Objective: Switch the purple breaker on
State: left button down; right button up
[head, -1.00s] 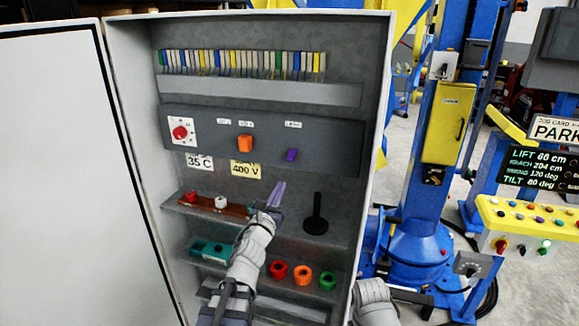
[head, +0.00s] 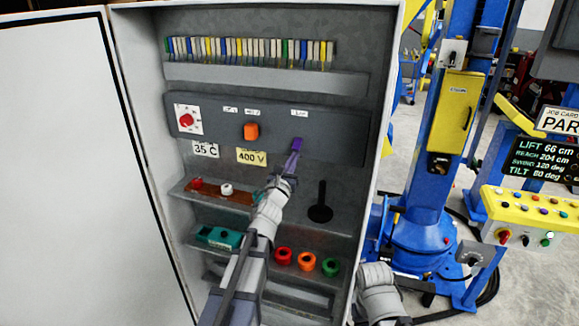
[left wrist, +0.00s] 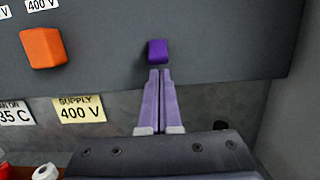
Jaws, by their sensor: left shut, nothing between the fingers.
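The purple breaker (head: 297,144) is a small lever on the grey panel inside the open cabinet, below a white label. It sits lower under its label than the orange breaker (head: 251,131) does. In the left wrist view the purple breaker (left wrist: 157,50) is at top centre. My left gripper (head: 292,161) is shut and empty, its pale purple fingers pointing up at the panel. Its fingertips (left wrist: 160,73) are just below the purple breaker; I cannot tell whether they touch it.
The white cabinet door (head: 60,170) stands open at left. Below the panel are a shelf with a black upright handle (head: 321,205), a teal item (head: 217,237), and red, orange and green rings (head: 307,261). A red rotary knob (head: 186,120) is on the panel's left.

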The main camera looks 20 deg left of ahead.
aim_at(298, 140)
pick_arm(q)
jog(key=shift+w+r, duration=0.1)
jog(key=shift+w, duration=0.65)
jog(key=shift+s+r+p, duration=0.35)
jog(key=shift+r+p, duration=0.15)
jog(key=shift+p, duration=0.05)
dwell(0.4)
jog(key=shift+s+r+p, duration=0.25)
jog(key=shift+r+p, duration=0.4)
jog(key=shift+s+r+p, duration=0.2)
jog(key=shift+r+p, duration=0.4)
jog(key=shift+f, duration=0.15)
jog(key=s+r+p, duration=0.6)
jog(key=r+p, duration=0.1)
jog(key=shift+s+r, duration=0.3)
